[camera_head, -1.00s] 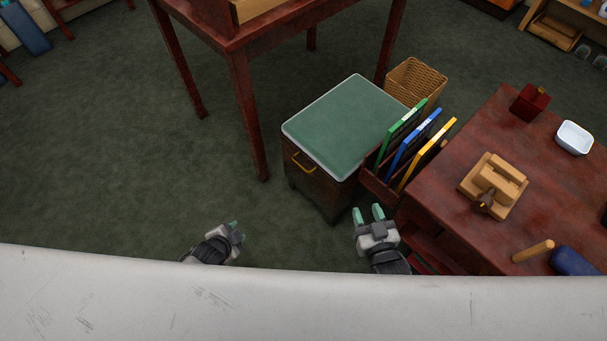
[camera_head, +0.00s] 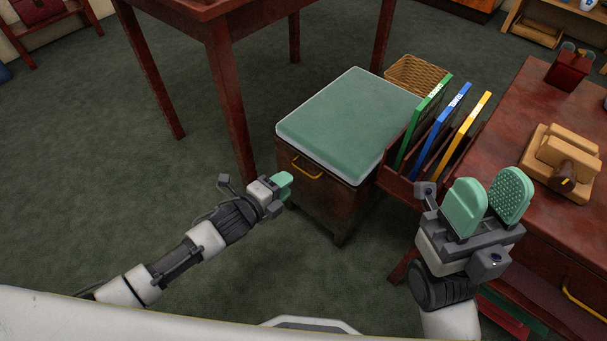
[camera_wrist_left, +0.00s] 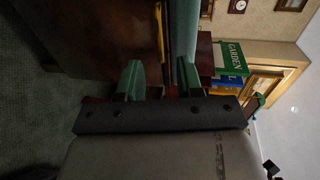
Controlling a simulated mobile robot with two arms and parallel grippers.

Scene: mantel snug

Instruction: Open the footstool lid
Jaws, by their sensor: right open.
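The footstool has a green padded lid (camera_head: 345,118) with a pale rim, lying flat and shut on a dark brown box body (camera_head: 325,200). A yellow handle (camera_head: 307,168) is on its front face. My left gripper (camera_head: 284,184) is just in front of that face, near its left corner below the handle; in the left wrist view its green fingers (camera_wrist_left: 160,80) stand apart with nothing between them. The lid's edge (camera_wrist_left: 183,30) and the handle (camera_wrist_left: 160,32) show ahead of the fingers there. My right gripper (camera_head: 487,200) is open and empty, right of the footstool.
A rack with green, blue and yellow folders (camera_head: 440,125) stands close to the footstool's right side. A wicker basket (camera_head: 415,75) is behind it. A red-brown desk (camera_head: 530,215) is at right, and a tall table (camera_head: 232,100) stands behind left. Floor at left is clear.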

